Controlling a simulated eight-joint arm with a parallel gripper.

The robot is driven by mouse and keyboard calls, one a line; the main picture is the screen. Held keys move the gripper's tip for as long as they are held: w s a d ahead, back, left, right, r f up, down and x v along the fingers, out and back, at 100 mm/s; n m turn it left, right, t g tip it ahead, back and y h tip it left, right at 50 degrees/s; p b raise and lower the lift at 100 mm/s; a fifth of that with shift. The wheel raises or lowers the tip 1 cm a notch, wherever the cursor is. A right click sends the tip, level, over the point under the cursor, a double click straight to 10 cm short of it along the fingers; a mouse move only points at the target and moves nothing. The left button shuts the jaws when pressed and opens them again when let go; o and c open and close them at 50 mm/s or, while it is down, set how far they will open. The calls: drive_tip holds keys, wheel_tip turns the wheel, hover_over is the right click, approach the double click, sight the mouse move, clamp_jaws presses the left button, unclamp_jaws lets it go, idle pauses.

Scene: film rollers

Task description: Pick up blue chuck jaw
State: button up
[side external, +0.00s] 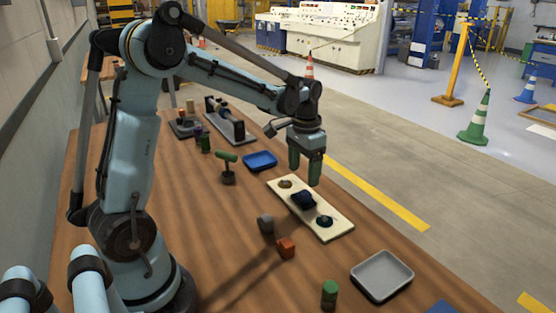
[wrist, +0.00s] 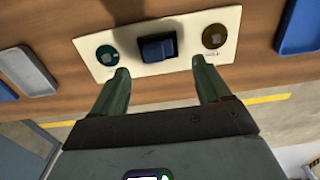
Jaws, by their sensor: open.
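The blue chuck jaw (side external: 303,200) is a dark blue block on the middle of a cream board (side external: 338,229). It also shows in the wrist view (wrist: 158,47), between two round fittings. One fitting is dark teal (wrist: 107,55) and the other is brown (wrist: 214,36). My gripper (side external: 306,178) is open and empty, pointing down above the board. In the wrist view, its two green fingers (wrist: 160,72) are spread wide, one on each side of the jaw's position. The fingers appear apart from the jaw.
A blue tray (side external: 260,161) lies behind the board and a grey tray (side external: 382,275) in front. A grey block (side external: 265,224), an orange block (side external: 286,248) and a green cylinder (side external: 329,293) stand nearby. A green-handled tool (side external: 228,167) stands to the left.

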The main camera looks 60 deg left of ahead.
sight(304, 191)
drive_tip(key=shift+w+d+f, duration=0.1)
drive_tip(key=shift+d+f, duration=0.05)
drive_tip(key=shift+f, duration=3)
drive_tip(key=shift+c, duration=0.2)
drive_tip(key=c, duration=1.2)
drive_tip(key=shift+c, duration=0.2)
drive_tip(key=shift+r, duration=0.15)
